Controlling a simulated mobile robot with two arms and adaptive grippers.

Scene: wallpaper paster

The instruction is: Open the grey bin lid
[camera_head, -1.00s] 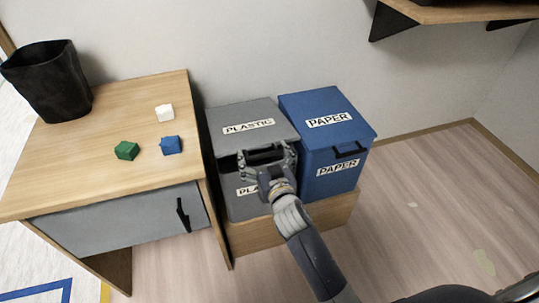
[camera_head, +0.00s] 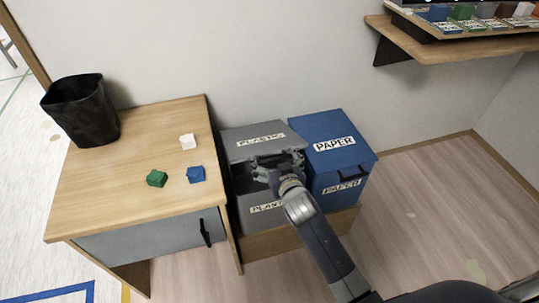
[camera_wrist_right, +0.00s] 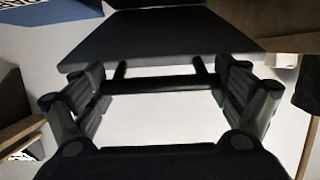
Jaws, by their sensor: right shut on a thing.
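The grey bin (camera_head: 262,220), marked PLASTIC, stands between the desk and the blue bin. Its grey lid (camera_head: 262,132) tilts up a little at the front, with a dark gap under its front left edge. My right gripper (camera_head: 278,163) is at the front edge of the lid and hides part of it. In the right wrist view, the lid (camera_wrist_right: 160,40) lies ahead, and its dark bar handle (camera_wrist_right: 165,85) spans between the fingers, which are shut on it. My left gripper is not in view.
The blue PAPER bin (camera_head: 335,150) stands close on the right, lid shut. The wooden desk (camera_head: 105,185) on the left holds a black basket (camera_head: 85,112) and green (camera_head: 157,178), blue (camera_head: 196,174) and white (camera_head: 188,142) blocks. A wall shelf (camera_head: 470,45) is at upper right.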

